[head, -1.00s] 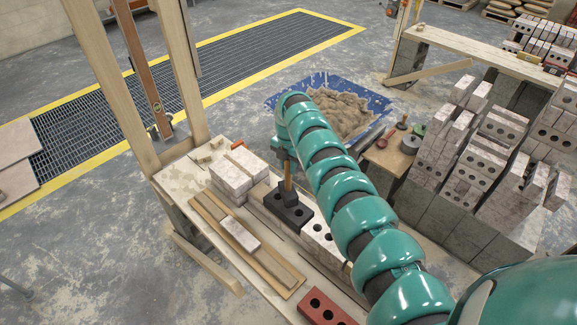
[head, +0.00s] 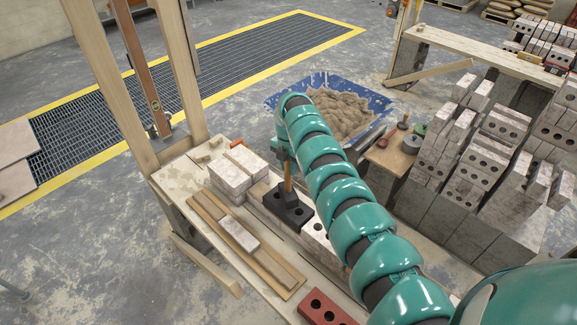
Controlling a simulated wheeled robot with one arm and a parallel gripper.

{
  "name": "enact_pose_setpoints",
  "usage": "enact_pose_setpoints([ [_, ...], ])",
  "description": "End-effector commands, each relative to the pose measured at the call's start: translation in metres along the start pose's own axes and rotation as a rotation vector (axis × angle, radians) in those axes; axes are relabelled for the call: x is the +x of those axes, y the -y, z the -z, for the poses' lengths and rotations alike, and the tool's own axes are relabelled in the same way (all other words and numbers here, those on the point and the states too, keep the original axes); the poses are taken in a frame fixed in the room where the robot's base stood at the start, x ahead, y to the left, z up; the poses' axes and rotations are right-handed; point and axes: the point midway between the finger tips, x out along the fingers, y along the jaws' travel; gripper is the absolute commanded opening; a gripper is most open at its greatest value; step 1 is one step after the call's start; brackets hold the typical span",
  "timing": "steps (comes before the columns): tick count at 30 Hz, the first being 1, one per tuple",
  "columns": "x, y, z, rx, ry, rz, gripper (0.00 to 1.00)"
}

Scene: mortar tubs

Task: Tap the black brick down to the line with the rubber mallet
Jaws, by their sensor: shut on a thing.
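The black brick (head: 298,217) lies on the bench in a row, between pale whitish bricks. My gripper (head: 284,155), at the end of my teal arm, is shut on the wooden handle of the rubber mallet (head: 287,181). The handle is upright, and the dark mallet head is over the brick's top. It looks to be on or just above that top; I cannot tell if they touch. The fingertips are partly hidden by the arm. The arm also covers the right part of the row. I cannot make out the line clearly.
Pale bricks (head: 237,172) are stacked left of the black brick. Wooden strips (head: 252,253) with a small pale block lie along the bench's front. A red brick (head: 324,308) sits near the lower edge. A blue mortar tub (head: 376,99) stands behind; wooden posts rise at left.

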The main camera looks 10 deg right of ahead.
Motion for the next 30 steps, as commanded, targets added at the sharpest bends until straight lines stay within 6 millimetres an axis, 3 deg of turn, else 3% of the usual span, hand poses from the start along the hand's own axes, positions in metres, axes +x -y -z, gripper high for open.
enact_pose_setpoints([
  [1,0.014,0.0,0.0,0.001,0.0,0.001,0.0],
  [5,0.038,0.0,0.0,0.001,0.0,0.001,0.0],
  [16,-0.013,0.0,-0.001,0.001,0.001,-0.001,0.0],
  [30,-0.019,-0.005,0.004,-0.01,0.003,-0.002,0.0],
])
